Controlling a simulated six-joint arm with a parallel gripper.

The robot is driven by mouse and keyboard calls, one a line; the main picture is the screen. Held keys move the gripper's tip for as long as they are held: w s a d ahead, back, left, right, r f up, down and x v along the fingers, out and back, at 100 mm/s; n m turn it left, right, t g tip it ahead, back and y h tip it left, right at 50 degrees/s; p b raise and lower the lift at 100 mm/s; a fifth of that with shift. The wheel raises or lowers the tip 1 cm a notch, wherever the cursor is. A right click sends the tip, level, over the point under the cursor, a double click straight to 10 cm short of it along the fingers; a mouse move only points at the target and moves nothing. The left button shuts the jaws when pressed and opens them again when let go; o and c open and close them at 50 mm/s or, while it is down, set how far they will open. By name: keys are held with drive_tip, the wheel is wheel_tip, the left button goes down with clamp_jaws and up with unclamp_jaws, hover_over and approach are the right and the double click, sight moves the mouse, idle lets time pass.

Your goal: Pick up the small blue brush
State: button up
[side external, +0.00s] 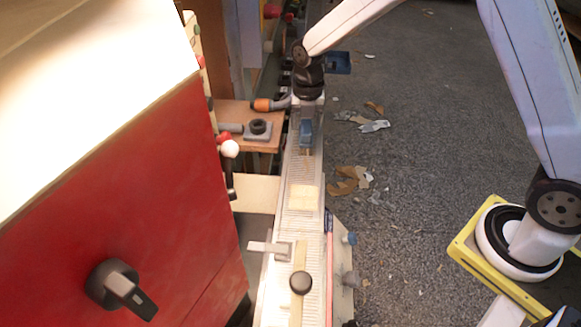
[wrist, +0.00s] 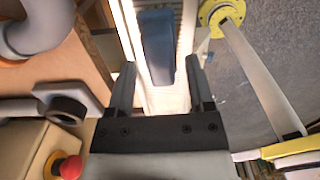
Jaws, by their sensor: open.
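The small blue brush (wrist: 157,47) lies lengthwise on the pale ribbed fence rail, just ahead of the gap between my fingertips in the wrist view. In the side view the blue brush (side external: 306,132) shows on the far part of the rail, right below my gripper (side external: 307,112). My gripper (wrist: 158,72) is open, with one finger on each side of the brush's line. The fingers look empty. I cannot tell the exact height of the fingertips over the brush.
The ribbed rail (side external: 303,225) carries a pale wooden block (side external: 303,197) and a black knob (side external: 300,283) nearer the camera. A red machine cabinet (side external: 150,200) stands left. A wooden shelf (side external: 235,112) with a grey hose adjoins the rail. Scraps lie on the floor right.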

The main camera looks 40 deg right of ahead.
sight(306, 137)
drive_tip(key=shift+f, duration=2.4)
clamp_jaws()
